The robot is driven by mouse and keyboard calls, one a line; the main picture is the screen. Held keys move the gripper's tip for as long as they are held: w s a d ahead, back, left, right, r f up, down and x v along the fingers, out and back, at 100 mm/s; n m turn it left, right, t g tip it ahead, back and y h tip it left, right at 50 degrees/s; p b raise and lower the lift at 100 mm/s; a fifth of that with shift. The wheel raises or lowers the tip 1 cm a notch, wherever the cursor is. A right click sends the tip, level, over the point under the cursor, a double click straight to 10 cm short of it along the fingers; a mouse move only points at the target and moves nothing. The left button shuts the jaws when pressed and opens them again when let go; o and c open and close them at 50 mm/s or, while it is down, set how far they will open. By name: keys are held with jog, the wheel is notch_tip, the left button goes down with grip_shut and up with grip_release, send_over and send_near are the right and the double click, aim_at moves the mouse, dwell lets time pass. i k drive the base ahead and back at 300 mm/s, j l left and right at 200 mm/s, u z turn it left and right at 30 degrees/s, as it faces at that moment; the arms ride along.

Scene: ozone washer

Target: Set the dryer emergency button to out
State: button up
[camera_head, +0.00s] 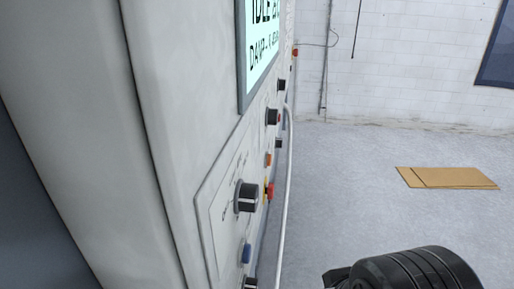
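A red push button (269,191) with a yellow part at its base sits on the grey machine's control panel, seen almost edge-on. It is just right of a large black rotary knob (247,196), which partly covers it. A small red part (295,52) shows farther along the machine front. Which one is the dryer emergency button, and whether it is in or out, I cannot tell. A black ribbed part of my arm end (408,272) is at the bottom right, apart from the panel. My fingertips do not show.
A blue button (246,253), an orange button (268,159) and other black knobs (272,116) are on the panels. A lit display (262,50) is above. A pale rail (285,190) runs along the front. Flat cardboard (447,178) lies on the otherwise clear floor.

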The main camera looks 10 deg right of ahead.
aim_at(269, 191)
jog(key=l+u, duration=0.95)
jog(key=k+l+u, duration=0.1)
jog(key=l+u, duration=0.35)
